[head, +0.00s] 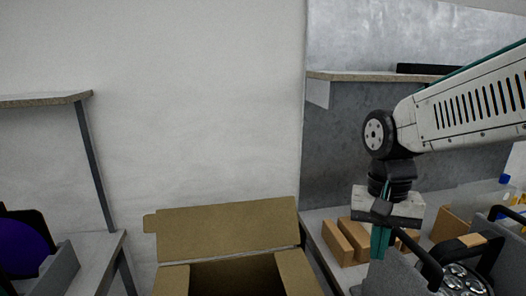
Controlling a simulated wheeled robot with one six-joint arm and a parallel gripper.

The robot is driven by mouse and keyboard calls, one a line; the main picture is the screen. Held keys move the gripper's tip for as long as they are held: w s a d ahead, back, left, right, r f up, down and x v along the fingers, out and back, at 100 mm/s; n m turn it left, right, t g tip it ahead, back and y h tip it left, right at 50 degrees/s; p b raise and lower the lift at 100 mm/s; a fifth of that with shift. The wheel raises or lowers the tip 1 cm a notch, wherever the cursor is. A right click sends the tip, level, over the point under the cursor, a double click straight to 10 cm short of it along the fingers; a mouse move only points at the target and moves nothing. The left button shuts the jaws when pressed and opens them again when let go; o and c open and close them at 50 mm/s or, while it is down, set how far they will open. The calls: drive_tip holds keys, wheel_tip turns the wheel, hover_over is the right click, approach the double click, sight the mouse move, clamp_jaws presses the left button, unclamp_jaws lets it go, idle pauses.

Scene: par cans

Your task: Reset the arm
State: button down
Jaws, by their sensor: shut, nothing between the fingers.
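My gripper (380,243) hangs at the end of my arm on the right side of the head view. It points down and its teal fingers are together, with nothing held between them. It is in front of several tan blocks (345,238) on a grey surface. A par can (462,282) with round lenses and a black bracket sits at the lower right, to the right of the fingers.
An open cardboard box (228,232) stands at the bottom centre. A purple round thing (24,248) and a grey bin (58,272) are at the lower left, below a shelf (45,98). A wall shelf (365,76) is behind my arm. The wall's middle is clear.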

drive_tip(key=s+d+n+t, duration=0.1)
drive_tip(key=s+d+n, duration=0.1)
drive_tip(key=s, duration=0.4)
drive_tip(key=s+d+r+n+t, duration=0.1)
drive_tip(key=s+d+n, duration=0.1)
drive_tip(key=s, duration=0.5)
drive_tip(key=shift+s+d+r, duration=0.2)
drive_tip(key=shift+d+r, duration=0.05)
drive_tip(key=shift+d, duration=0.5)
drive_tip(key=shift+s, duration=0.1)
